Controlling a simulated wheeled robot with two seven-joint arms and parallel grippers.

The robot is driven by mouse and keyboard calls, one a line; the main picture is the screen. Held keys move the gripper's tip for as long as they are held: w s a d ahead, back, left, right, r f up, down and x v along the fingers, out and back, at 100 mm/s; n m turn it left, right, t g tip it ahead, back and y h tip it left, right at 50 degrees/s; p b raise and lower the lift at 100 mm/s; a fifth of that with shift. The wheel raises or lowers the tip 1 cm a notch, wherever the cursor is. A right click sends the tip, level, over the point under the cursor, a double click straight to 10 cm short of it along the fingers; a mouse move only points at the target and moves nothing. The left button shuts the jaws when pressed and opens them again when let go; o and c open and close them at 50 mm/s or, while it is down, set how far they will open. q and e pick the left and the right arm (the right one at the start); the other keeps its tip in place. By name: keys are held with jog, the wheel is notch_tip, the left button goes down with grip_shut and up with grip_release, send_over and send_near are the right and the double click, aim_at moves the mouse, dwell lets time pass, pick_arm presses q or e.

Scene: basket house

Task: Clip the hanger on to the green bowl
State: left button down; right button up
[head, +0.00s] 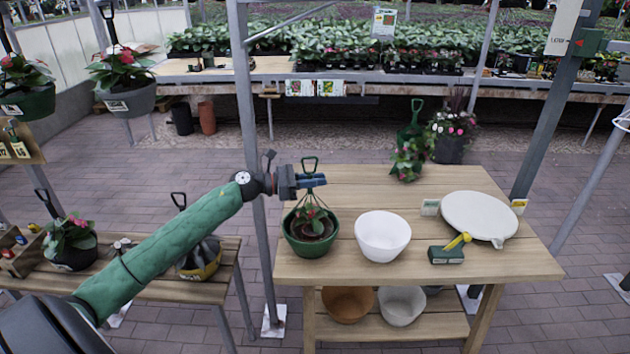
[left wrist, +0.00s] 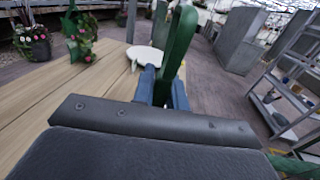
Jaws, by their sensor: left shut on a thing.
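The green bowl (head: 296,242) stands upright at the left end of the wooden table and holds soil and a plant with a pink flower. The hanger (head: 310,162) is green, with a hooked top and thin arms spreading down toward the bowl's rim. My left gripper (head: 318,180) is shut on the hanger just below its hook, above the bowl. In the left wrist view the hanger (left wrist: 178,45) stands between the blue fingers. I cannot tell whether the hanger's lower ends are fixed on the rim. My right gripper is not in view.
A white bowl (head: 383,238) stands right of the green bowl. A grey post (head: 249,130) rises left of the table. The table's back middle is bare.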

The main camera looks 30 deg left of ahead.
pick_arm(q)
jog(key=c, duration=1.3)
grip_release()
jog(key=shift+f, duration=0.1)
jog(key=shift+c, duration=0.2)
jog(key=shift+s+a+f+b, duration=0.1)
jog(key=shift+s+a+b, duration=0.3)
jog(key=shift+a, duration=0.1)
jog(key=b+v, duration=0.2)
jog(key=v, duration=0.4)
jog(key=shift+s+a, duration=0.2)
jog(key=shift+s, duration=0.05)
